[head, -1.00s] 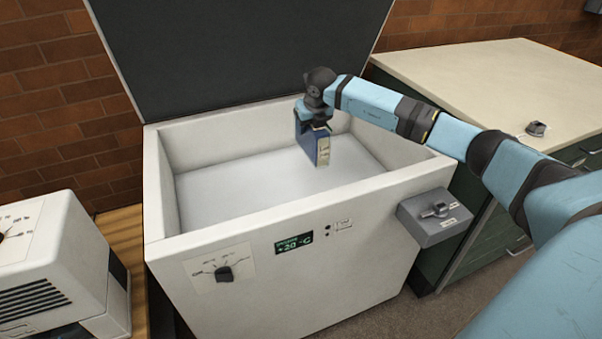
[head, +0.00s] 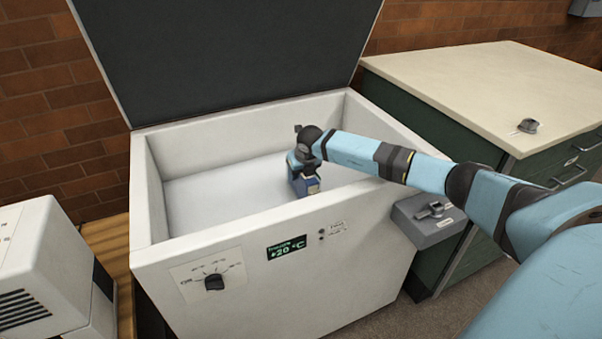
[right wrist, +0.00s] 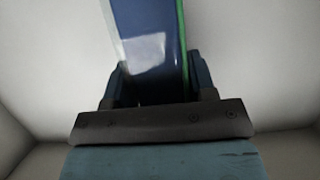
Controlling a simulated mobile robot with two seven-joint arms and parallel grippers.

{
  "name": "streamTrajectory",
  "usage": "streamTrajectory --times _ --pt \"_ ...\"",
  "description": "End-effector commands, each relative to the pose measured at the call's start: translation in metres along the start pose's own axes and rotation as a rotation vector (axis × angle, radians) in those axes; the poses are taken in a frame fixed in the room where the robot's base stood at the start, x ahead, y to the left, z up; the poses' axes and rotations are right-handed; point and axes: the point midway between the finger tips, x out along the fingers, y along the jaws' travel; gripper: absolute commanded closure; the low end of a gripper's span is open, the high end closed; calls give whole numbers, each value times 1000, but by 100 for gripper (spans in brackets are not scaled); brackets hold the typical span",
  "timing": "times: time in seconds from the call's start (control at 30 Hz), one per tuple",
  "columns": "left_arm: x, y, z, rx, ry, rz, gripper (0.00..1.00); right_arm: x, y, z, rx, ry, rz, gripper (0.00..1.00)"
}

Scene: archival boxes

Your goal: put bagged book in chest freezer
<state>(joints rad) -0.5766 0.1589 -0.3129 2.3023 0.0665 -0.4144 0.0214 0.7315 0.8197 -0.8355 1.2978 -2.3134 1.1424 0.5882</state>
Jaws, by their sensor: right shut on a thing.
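The chest freezer (head: 150,190) is white and stands open, its dark lid (head: 230,50) raised at the back. Its display reads +20 °C. The bagged book (head: 305,185) is blue with a pale part and is inside the freezer's opening, toward the front right. My right gripper (head: 302,166) is shut on it from above. In the right wrist view the bagged book (right wrist: 150,45) stands between the two fingers (right wrist: 155,85), with a glossy highlight and a green edge. I cannot tell whether its lower end touches the floor. My left gripper is not in view.
A cream-topped green cabinet (head: 470,85) stands right of the freezer, with a small dark object (head: 527,126) on top. A grey switch box (head: 428,220) juts from the freezer's right front. A white appliance (head: 40,270) stands at the left. The freezer floor (head: 225,190) looks bare.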

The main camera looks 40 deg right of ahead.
Motion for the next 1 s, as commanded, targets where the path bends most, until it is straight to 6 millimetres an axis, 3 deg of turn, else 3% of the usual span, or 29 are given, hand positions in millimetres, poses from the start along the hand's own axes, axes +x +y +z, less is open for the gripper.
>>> streamTrajectory --times 0.23,0.27,0.37,0.73,1.0 --pt "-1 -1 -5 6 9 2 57 0 0 0 1 -1 0 91" --pt "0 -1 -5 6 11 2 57 1 0 -1 1 1 -1 47" --pt "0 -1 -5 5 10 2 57 1 0 -1 1 1 -1 24" --pt "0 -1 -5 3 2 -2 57 -7 0 1 0 0 0 24" --pt "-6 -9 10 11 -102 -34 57 -58 -1 2 -1 -2 -1 24"
